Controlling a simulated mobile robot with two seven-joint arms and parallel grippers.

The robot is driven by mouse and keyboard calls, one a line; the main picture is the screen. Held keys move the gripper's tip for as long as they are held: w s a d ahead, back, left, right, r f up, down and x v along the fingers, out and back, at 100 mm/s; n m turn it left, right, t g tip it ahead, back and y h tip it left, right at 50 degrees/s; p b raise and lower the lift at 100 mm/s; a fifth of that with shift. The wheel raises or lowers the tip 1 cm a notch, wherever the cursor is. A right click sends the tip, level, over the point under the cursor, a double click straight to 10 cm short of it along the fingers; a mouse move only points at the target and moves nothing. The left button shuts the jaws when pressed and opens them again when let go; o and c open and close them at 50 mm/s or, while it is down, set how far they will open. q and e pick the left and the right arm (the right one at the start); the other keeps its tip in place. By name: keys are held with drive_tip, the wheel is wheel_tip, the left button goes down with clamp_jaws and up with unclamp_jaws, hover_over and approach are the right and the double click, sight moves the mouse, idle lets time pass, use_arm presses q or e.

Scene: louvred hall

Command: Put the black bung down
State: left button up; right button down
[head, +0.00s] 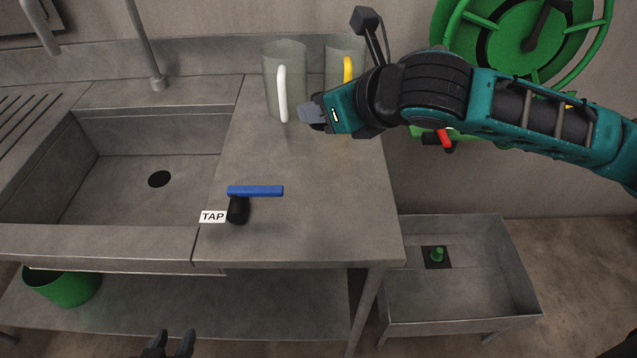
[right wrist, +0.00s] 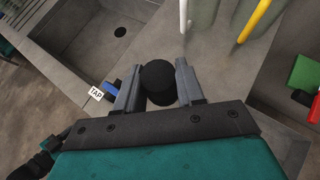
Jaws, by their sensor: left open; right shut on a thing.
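The black bung (right wrist: 158,82) shows in the right wrist view between the two fingers of my right gripper (right wrist: 157,80). The gripper is shut on it. In the head view my right gripper (head: 308,115) is over the worktop, in front of the jugs, and the bung is mostly hidden there. My left gripper (head: 171,340) is at the bottom edge of the head view, open and empty, in front of the bench. The sink (head: 120,190) has a dark round drain hole (head: 159,179) in its floor.
A blue-levered tap (head: 255,191) with a TAP label (head: 212,216) is on the worktop (head: 310,225). Two jugs, one white-handled (head: 285,55), one yellow-handled (head: 345,48), stand behind. A green bucket (head: 62,287) sits below.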

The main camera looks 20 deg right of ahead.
hover_over(323, 196)
wheel_tip(323, 196, down, 12)
drive_tip(key=shift+f, duration=0.1)
wheel_tip(323, 196, down, 4)
drive_tip(key=shift+r, duration=0.1)
drive_tip(key=shift+f, duration=0.5)
drive_tip(key=c, duration=0.7)
unclamp_jaws()
